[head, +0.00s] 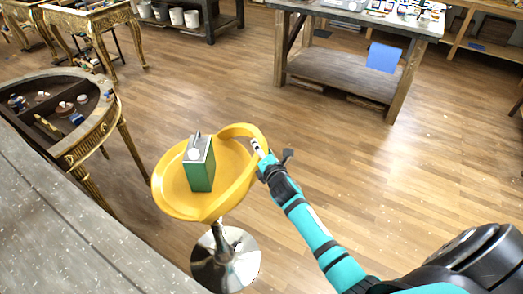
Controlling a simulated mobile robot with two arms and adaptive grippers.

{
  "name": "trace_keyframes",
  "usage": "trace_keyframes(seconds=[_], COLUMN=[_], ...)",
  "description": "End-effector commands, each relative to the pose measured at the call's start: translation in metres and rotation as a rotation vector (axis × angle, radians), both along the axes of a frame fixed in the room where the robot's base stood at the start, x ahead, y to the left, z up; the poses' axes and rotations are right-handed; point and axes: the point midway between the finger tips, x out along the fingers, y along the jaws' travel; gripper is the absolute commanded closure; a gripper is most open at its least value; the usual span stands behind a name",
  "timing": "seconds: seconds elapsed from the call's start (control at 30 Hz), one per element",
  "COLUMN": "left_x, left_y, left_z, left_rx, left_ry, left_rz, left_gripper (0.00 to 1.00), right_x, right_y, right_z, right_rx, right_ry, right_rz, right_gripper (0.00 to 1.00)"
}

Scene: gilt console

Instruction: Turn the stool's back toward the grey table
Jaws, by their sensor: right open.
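The yellow stool (172,200) stands in the lower middle on a round chrome base. Its raised, looped back (250,172) runs along the right side of the seat, facing right in the picture. A green metal can (201,174) with a light top stands upright on the seat. My right gripper (271,153) is open at the upper right of the stool's back. One finger overlaps the rim; I cannot tell whether it touches. A grey-topped table (375,17) with wooden legs stands at the upper right. My left gripper is out of view.
A grey surface (70,225) fills the lower left, close to the stool. A gilt console (92,130) with small items inside stands at the left. A blue sheet (384,57) hangs at the grey-topped table's front. The wooden floor (330,150) between stool and table is clear.

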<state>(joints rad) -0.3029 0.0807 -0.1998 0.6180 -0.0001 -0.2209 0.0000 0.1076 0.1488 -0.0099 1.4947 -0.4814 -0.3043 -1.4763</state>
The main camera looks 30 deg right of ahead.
Motion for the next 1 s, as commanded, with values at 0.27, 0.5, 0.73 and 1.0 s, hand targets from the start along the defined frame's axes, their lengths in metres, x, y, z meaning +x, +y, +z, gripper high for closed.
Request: trace_keyframes(seconds=[0.27,0.5,0.73,1.0], left_x=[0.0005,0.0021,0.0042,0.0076], left_y=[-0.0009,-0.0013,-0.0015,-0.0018], left_z=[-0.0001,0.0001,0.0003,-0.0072], left_rx=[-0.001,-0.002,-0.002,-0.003], left_ry=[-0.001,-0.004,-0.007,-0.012], left_rz=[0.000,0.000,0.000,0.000], left_gripper=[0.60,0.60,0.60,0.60], right_x=[-0.0003,-0.0004,-0.0005,0.0041], right_y=[0.0001,0.0001,0.0001,0.0023], right_z=[0.0000,0.0000,-0.0001,-0.0024], right_rx=[0.000,0.000,0.000,0.001], right_ry=[0.000,0.000,0.001,0.000], right_rz=[0.000,0.000,-0.001,-0.017], right_gripper=[0.68,0.99,1.00,1.00])
